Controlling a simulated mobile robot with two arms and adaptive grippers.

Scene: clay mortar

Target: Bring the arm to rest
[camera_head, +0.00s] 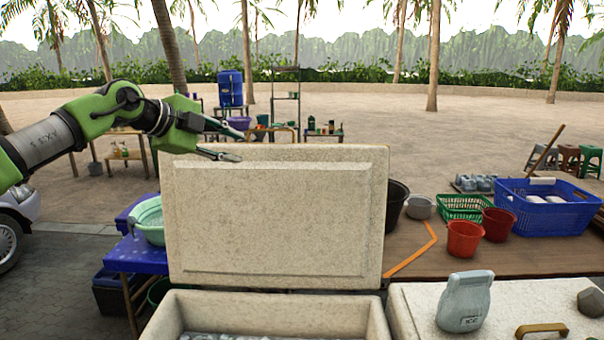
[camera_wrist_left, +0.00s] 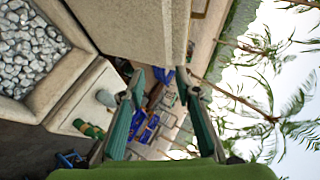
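My left arm comes in from the left in the head view. Its gripper (camera_head: 232,147) is raised in front of the upper part of the upright stone-coloured lid (camera_head: 275,215). Its two fingers are apart with nothing between them. In the left wrist view the same gripper (camera_wrist_left: 163,82) also shows open and empty, with the pale lid edge (camera_wrist_left: 150,30) just beyond the fingertips. I cannot tell whether the fingers touch the lid. My right gripper does not show clearly in either view.
Below the lid is an open cooler (camera_head: 275,307) of grey-white chunks, which shows as ice-like lumps (camera_wrist_left: 30,50). To the right, a closed cooler bears a grey jug (camera_head: 465,302) and a stone (camera_head: 590,302). Red buckets (camera_head: 464,239) and a blue basket (camera_head: 545,212) stand on the table behind.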

